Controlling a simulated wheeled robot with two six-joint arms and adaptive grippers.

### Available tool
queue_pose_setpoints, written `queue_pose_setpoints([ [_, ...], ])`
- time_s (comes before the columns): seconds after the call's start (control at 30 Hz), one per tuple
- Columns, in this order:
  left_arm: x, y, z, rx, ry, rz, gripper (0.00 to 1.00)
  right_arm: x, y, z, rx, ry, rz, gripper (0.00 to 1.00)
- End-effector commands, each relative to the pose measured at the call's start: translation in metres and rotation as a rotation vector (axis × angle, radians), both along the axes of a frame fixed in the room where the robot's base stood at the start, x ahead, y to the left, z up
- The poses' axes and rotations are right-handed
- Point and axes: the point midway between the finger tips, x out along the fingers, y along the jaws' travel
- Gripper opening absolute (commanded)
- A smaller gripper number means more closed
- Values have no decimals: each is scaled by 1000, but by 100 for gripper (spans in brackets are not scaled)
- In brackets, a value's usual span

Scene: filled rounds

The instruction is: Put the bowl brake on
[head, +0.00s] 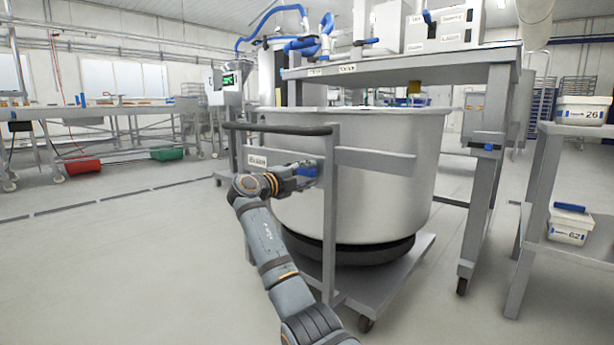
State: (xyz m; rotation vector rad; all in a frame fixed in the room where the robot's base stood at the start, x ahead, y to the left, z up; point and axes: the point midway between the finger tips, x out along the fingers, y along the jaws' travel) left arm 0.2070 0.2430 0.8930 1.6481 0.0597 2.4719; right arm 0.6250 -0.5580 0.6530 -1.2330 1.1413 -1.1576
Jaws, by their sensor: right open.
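A large steel bowl (385,195) stands on a low wheeled trolley (408,280) with an upright frame and a dark push handle (277,129). My right gripper (308,178) is open at this blue part. The fingers partly cover it, and I cannot tell whether they touch it. My left gripper is not in view.
A steel table (420,62) with equipment stands over and behind the bowl. A rack at the right holds white tubs labelled 26 (583,112) and 62 (568,230). A red crate (82,166) and a green crate (167,154) lie at the back left. The left floor is clear.

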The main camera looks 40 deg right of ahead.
Motion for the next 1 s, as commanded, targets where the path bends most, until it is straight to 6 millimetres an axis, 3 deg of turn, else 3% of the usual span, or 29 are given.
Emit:
queue_pose_setpoints([
  [0.17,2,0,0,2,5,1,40,0,14,0,-1,-1,3,45],
  [0.4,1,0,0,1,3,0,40,-4,72,-1,2,-2,5,45],
  [0.6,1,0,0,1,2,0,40,-8,109,-1,1,1,3,45],
  [0.73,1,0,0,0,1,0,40,-9,119,-1,1,0,0,45],
  [1.0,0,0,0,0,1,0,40,-9,120,0,0,0,-1,45],
])
